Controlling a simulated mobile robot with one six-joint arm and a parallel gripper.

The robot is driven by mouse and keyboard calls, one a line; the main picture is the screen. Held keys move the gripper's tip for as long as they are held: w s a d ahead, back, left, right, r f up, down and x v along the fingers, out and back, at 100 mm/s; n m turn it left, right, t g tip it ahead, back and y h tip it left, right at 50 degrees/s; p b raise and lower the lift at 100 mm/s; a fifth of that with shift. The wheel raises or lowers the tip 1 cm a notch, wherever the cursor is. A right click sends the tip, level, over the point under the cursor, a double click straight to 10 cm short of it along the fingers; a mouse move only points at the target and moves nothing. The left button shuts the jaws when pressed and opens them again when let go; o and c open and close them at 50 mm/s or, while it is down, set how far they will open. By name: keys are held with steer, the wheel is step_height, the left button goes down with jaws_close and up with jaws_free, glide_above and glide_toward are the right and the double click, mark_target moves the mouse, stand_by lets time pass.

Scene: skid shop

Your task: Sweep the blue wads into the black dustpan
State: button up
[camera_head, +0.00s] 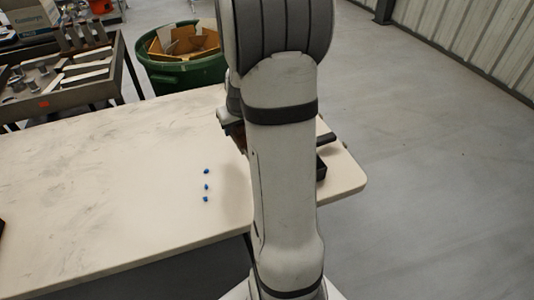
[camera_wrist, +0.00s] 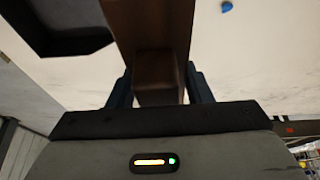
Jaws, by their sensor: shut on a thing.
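Three small blue wads (camera_head: 206,187) lie in a short row on the pale table, left of my arm in the head view. One blue wad (camera_wrist: 227,7) shows at the top edge of the wrist view. My gripper (camera_wrist: 159,82) is shut on a brown wooden handle (camera_wrist: 150,30), seemingly a brush; its far end is out of view. The black dustpan (camera_head: 321,169) is near the table's right end, mostly hidden behind my arm in the head view. Part of the dustpan (camera_wrist: 62,42) shows at upper left in the wrist view, beside the handle and apart from it.
The pale table (camera_head: 110,190) is clear to the left of the wads, except for a dark object (camera_head: 1,228) cut off at the left edge. A green bin (camera_head: 185,73) with cardboard stands behind the table. A metal workbench (camera_head: 62,85) with parts is at back left.

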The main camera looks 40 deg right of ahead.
steer(key=s+d+f+b, duration=0.4)
steer(key=s+d+b, duration=0.1)
steer(key=d+b, duration=0.1)
steer(key=w+a+p, duration=0.1)
steer(key=w+a, duration=0.2)
steer(key=a, duration=1)
steer(key=w+a+p, duration=0.2)
steer(key=w+a, duration=0.2)
steer(key=a, duration=1)
steer(key=shift+m, duration=0.3)
steer(key=f+b, duration=0.4)
steer(key=d+f+b, duration=0.1)
steer(key=f+b, duration=0.1)
steer(key=shift+s+f, duration=0.25)
steer(key=shift+f+b, duration=0.7)
steer(key=shift+b, duration=0.15)
steer(key=shift+f+b, duration=0.6)
steer(key=shift+r, duration=0.15)
